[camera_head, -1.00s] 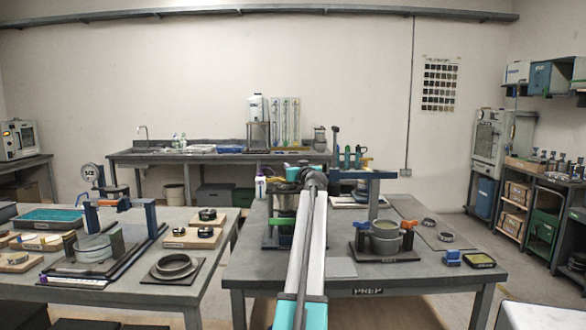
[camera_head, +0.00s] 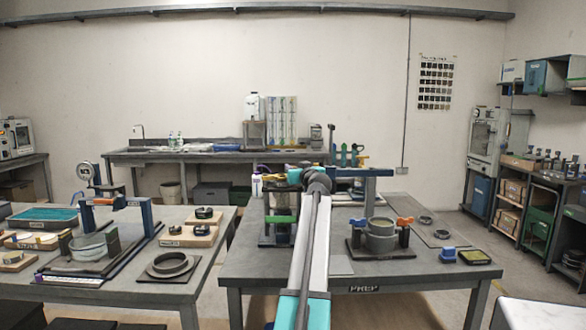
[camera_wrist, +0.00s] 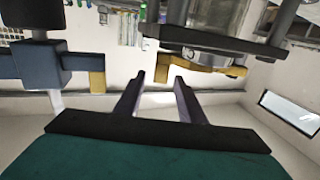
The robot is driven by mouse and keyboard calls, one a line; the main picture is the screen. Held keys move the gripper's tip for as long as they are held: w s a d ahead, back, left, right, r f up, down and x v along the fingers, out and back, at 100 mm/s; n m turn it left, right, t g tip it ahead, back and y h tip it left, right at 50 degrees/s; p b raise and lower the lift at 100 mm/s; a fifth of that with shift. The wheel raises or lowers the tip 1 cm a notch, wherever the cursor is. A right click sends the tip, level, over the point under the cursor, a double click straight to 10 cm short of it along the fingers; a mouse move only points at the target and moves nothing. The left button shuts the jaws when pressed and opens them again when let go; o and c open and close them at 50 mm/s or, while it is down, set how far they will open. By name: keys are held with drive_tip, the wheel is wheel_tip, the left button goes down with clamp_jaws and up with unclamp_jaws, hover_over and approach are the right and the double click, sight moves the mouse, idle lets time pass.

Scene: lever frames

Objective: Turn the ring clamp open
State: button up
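My gripper (camera_wrist: 160,78) is open in the wrist view, with nothing between its fingers. Ahead of it is a grey round body (camera_wrist: 205,57) between dark plates, with a yellow handle (camera_wrist: 232,71) just right of the fingertips, apart from them. In the head view a grey ring in a stand (camera_head: 381,241), with a blue lever (camera_head: 359,222) and an orange lever (camera_head: 405,220), sits on the PREP table. I cannot tell which fixture is the ring clamp. My arm hides the gripper's fingers and part of the frame with a green piece (camera_head: 282,219).
A blue block with a yellow piece (camera_wrist: 97,83) stands left of the fingers.

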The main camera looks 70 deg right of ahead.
drive_tip(key=v, duration=0.7)
drive_tip(key=shift+s+a, duration=0.15)
drive_tip(key=shift+a, duration=0.15)
drive_tip(key=shift+c, duration=0.4)
